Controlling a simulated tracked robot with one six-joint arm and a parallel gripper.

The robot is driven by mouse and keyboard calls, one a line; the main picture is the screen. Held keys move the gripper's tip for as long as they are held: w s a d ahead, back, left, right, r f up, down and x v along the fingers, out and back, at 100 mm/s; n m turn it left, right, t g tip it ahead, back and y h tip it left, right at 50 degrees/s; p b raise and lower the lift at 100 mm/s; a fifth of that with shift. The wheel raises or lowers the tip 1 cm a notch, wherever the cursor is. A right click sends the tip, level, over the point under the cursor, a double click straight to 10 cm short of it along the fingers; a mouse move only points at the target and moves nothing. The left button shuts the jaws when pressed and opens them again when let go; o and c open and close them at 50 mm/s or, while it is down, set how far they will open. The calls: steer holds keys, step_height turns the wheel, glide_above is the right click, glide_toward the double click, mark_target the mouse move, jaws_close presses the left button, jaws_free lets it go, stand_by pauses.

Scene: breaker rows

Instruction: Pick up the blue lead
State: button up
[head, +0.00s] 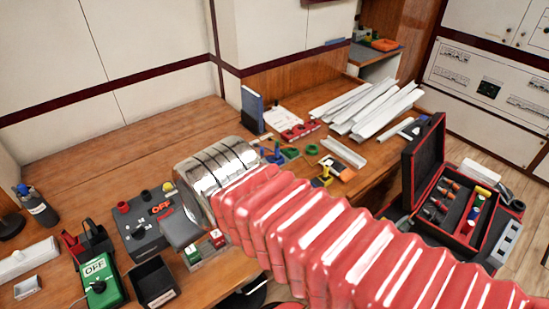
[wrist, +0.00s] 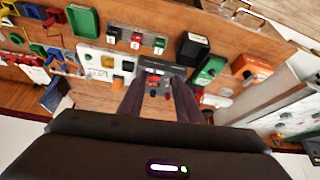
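Blue pieces (head: 273,155) lie on the wooden bench right of my arm's silver end in the head view. One may be the blue lead, but they are too small to tell. My red ribbed arm covers part of the bench in the head view, and the fingers are not clear there.
A grey box marked OFF (head: 147,225) and a green OFF box (head: 97,287) stand at the left. White trunking strips (head: 370,103) lie at the back right. An open black case (head: 411,181) of tools is at the right. The back left of the bench is clear.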

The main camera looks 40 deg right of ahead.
steer(key=shift+o, duration=0.4)
steer(key=shift+o, duration=0.3)
steer(key=shift+w, duration=0.1)
steer(key=w+d+f+m+t+h, duration=0.1)
steer(key=w+d+f+h, duration=0.15)
steer(key=w+d, duration=0.8)
steer(key=w+d+f+m+t+h, duration=0.25)
steer(key=w+d, duration=0.45)
steer(key=d, duration=0.7)
steer(key=s+d+f+t, duration=0.2)
steer(key=d+f+t, duration=0.1)
steer(key=d+f, duration=1.4)
steer(key=shift+s+d+m, duration=0.3)
steer(key=shift+d+m, duration=0.05)
steer(key=shift+d, duration=0.9)
steer(key=shift+f+t, duration=0.1)
steer(key=shift+t, duration=0.15)
